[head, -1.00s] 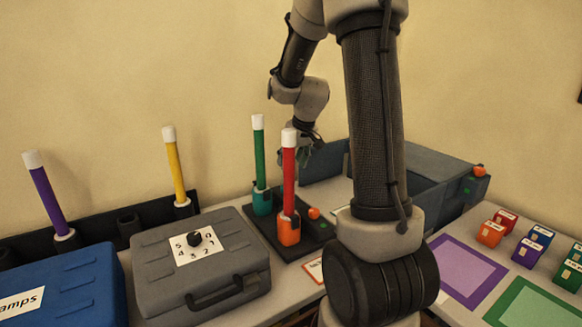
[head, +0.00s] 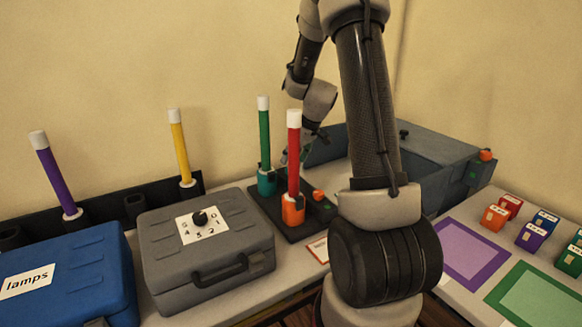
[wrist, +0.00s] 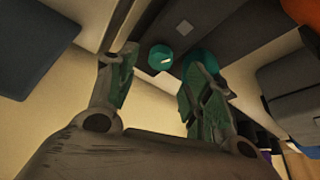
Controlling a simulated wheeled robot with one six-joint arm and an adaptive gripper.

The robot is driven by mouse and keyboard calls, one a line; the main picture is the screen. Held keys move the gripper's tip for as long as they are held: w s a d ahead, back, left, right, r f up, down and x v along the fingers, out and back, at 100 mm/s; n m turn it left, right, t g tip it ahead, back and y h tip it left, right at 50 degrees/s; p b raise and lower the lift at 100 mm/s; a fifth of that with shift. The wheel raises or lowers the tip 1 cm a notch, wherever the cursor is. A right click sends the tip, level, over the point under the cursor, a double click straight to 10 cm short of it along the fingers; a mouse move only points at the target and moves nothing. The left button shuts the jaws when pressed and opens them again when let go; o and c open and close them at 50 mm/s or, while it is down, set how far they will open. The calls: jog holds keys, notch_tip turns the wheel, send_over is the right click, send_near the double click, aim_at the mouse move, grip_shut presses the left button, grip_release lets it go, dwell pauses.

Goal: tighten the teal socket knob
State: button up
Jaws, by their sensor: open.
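The teal socket (head: 266,184) stands on a dark base plate and holds an upright green tube (head: 264,135). In the wrist view the round teal knob (wrist: 160,57) with a pale mark shows between my fingertips, beside the teal socket (wrist: 203,58). My gripper (wrist: 163,64) is open, with one finger on each side of the knob in the picture. I cannot tell if either finger touches it. In the head view my gripper is partly hidden behind the red tube (head: 293,150), and the teal knob cannot be made out.
An orange socket (head: 292,210) holds the red tube close in front. A grey case (head: 215,262) with a dial and a blue case (head: 60,285) stand left. An open grey-blue bin (head: 440,150) stands behind my arm. Small coloured boxes and mats lie at the right.

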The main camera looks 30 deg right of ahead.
jog(key=x, duration=0.4)
jog(key=shift+w+f, duration=0.1)
jog(key=shift+f, duration=0.1)
jog(key=c, duration=1)
jog(key=shift+a+m+h, duration=0.2)
jog(key=shift+m+h, duration=0.3)
jog(key=shift+m, duration=0.7)
jog(key=shift+m+h, duration=0.4)
jog(key=shift+m, duration=0.7)
